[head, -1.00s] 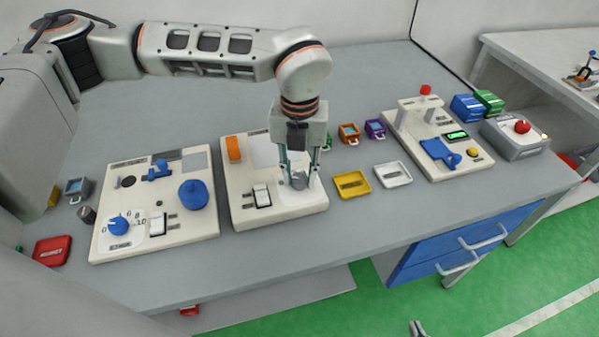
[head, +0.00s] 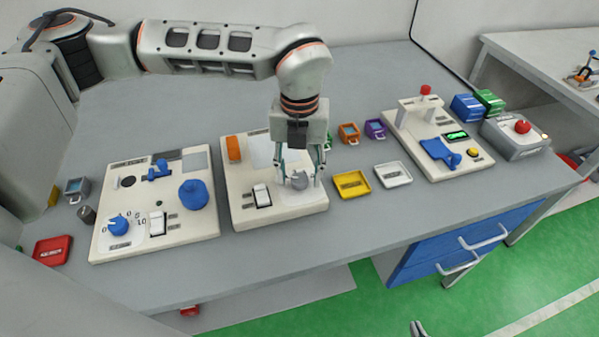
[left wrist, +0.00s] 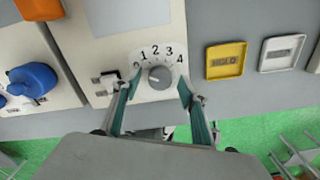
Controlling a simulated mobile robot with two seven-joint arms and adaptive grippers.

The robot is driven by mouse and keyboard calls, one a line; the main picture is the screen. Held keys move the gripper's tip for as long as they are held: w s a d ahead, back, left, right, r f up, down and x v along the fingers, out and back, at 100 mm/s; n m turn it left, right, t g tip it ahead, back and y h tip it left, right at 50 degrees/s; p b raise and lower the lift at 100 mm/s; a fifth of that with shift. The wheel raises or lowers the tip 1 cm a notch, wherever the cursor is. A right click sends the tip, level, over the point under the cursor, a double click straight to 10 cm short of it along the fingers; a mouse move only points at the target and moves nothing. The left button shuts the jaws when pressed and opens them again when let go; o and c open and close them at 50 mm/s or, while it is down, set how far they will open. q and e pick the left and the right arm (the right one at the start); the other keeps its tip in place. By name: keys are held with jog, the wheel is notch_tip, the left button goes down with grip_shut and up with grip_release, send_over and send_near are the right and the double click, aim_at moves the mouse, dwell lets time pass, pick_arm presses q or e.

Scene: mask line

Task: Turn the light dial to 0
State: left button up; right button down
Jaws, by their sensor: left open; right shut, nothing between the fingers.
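The grey dial (head: 299,181) sits at the front right of the middle cream panel (head: 237,207). In the left wrist view the grey dial (left wrist: 160,77) has a white scale (left wrist: 150,55) numbered 0 to 4 around its far side. I cannot tell for sure which number it points to. My left gripper (head: 301,184) points down at the dial and is open. In the left wrist view its fingers (left wrist: 159,88) stand on either side of the dial, apart from it. A small part of my right gripper (head: 418,328) shows at the bottom edge, shut and empty.
A white rocker switch (head: 261,195) is just left of the dial. Yellow (head: 352,184) and white (head: 393,174) trays lie to its right. The left panel carries a blue numbered dial (head: 118,226) and a large blue knob (head: 193,194). Bare table lies in front.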

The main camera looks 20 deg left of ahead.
aim_at(299, 179)
pick_arm(q)
notch_tip(299, 179, up, 12)
jog(key=shift+f, duration=0.15)
jog(key=shift+s, duration=0.1)
dwell(0.6)
